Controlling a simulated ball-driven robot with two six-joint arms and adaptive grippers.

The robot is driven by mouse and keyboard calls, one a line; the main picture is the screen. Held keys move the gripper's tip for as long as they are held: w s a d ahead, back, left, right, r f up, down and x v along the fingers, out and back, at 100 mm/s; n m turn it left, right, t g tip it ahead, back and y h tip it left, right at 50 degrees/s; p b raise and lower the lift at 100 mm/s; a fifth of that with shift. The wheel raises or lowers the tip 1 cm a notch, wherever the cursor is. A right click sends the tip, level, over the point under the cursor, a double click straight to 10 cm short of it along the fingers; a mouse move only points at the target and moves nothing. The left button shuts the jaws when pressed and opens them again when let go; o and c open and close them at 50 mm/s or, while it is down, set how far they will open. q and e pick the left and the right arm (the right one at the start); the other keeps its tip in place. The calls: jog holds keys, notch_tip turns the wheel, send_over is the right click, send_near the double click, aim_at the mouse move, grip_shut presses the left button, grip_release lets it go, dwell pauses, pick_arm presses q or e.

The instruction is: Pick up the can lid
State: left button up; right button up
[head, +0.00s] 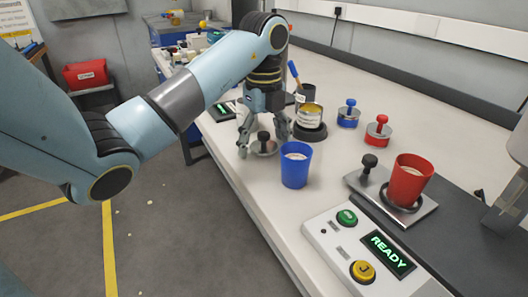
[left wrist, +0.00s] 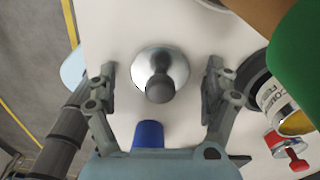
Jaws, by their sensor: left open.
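The can lid (head: 264,148) is a shiny silver disc with a black knob, lying on the white table left of the coffee can. My left gripper (head: 264,132) points down over it. In the left wrist view the lid (left wrist: 150,60) sits between the two fingers of the open gripper (left wrist: 159,72), with a gap on each side. The knob points up toward the camera. The open can (head: 310,115) with a label stands on a black round base; it also shows in the left wrist view (left wrist: 280,103).
A blue cup (head: 296,167) stands close in front of the lid. A red cup (head: 409,178) stands on a metal plate behind the READY panel (head: 388,254). The table's left edge is near.

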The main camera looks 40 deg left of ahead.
pick_arm(q)
jog(key=shift+r, duration=0.15)
jog(key=c, duration=1.2)
jog(key=shift+o, duration=0.2)
